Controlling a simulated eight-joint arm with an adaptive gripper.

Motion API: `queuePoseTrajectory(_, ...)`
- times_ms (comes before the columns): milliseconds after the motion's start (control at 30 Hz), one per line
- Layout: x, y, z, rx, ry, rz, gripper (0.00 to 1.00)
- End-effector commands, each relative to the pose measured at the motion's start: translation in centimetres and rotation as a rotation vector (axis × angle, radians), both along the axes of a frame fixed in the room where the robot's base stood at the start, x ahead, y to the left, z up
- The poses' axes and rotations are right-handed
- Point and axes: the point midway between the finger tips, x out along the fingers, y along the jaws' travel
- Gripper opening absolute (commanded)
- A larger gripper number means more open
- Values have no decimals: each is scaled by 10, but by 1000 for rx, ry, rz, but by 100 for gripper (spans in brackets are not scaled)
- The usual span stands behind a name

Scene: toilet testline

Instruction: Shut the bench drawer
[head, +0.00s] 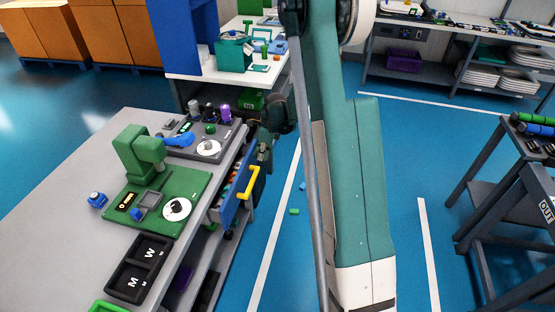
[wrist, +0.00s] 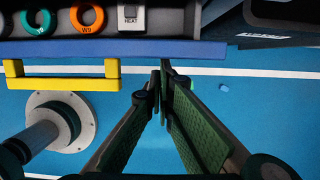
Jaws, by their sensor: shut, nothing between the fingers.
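The bench drawer (head: 236,202) stands out from the side of the grey bench, so it is open. It has a blue front and a yellow handle (head: 249,182). Colored items show inside it. In the wrist view the blue drawer front (wrist: 190,48) and yellow handle (wrist: 62,84) lie ahead and to the left. My gripper (head: 262,156) is at the far end of the drawer front in the head view. In the wrist view its fingers (wrist: 160,84) are together and empty, right of the handle and close to the front. I cannot tell whether they touch it.
The bench top (head: 70,190) carries a green fixture (head: 135,155), a grey station (head: 212,145) and a black tray (head: 140,265). Open blue floor (head: 275,230) lies right of the drawer, with small pieces on it. A dark rack (head: 500,200) stands at the far right.

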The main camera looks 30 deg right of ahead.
Motion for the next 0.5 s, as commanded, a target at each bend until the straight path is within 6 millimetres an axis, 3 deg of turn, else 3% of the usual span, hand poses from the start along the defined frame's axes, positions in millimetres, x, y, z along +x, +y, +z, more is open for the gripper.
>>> queuePoseTrajectory(200, 30, 30, 0, 1, 1, 1, 0)
queuePoseTrajectory(500, 44, 45, 0, 2, -1, 0, 0)
